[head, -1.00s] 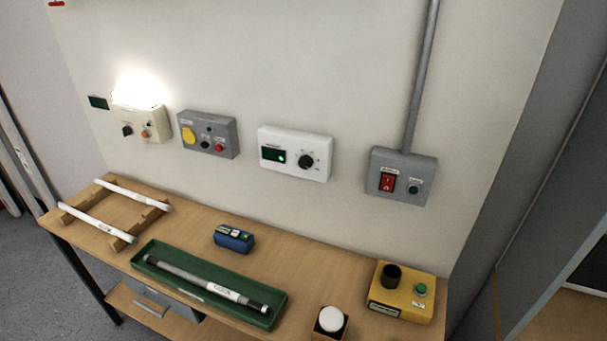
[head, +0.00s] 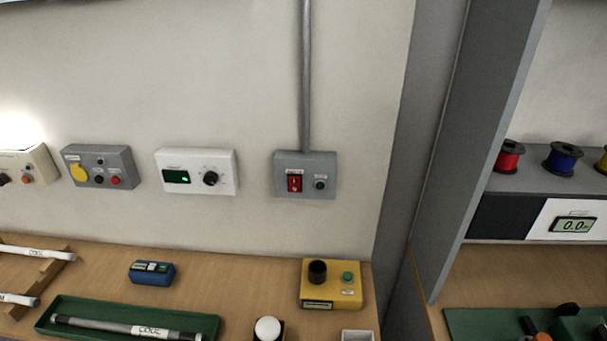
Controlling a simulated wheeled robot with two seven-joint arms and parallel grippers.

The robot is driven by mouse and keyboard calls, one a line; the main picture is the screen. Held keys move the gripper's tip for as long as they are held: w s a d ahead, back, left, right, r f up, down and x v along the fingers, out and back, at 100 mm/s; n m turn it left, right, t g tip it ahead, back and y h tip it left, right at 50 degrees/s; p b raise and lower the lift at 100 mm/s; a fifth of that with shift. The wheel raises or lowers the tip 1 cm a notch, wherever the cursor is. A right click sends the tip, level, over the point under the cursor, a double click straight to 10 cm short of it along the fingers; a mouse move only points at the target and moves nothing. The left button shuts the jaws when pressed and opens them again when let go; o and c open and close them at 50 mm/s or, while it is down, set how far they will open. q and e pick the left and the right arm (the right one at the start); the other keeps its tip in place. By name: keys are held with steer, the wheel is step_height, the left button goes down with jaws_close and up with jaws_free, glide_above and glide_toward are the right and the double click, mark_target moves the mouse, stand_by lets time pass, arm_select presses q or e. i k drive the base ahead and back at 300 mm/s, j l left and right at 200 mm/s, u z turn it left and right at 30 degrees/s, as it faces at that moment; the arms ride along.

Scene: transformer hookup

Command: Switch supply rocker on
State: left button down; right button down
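The supply box is a grey wall box (head: 305,174) at the foot of a grey conduit, right of centre in the head view. On its left half is a red rocker switch (head: 294,183); which way it is tipped is too small to tell. A small dark green round lamp or button (head: 320,185) sits to its right and does not look lit. Neither of my grippers shows in the head view.
Below, the wooden bench (head: 235,270) holds a yellow box (head: 331,295), a blue device (head: 151,272) and a green tray (head: 45,323). A grey upright (head: 470,150) stands right.

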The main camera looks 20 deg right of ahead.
mark_target(294, 181)
steer(key=k+l, duration=0.25)
steer(key=k, duration=0.15)
steer(key=k+l+z, duration=0.1)
steer(key=k, duration=0.3)
steer(key=k+l, duration=0.1)
steer(key=l, duration=0.2)
steer(key=k+l, duration=0.1)
steer(key=l, duration=0.15)
steer(key=z, duration=0.05)
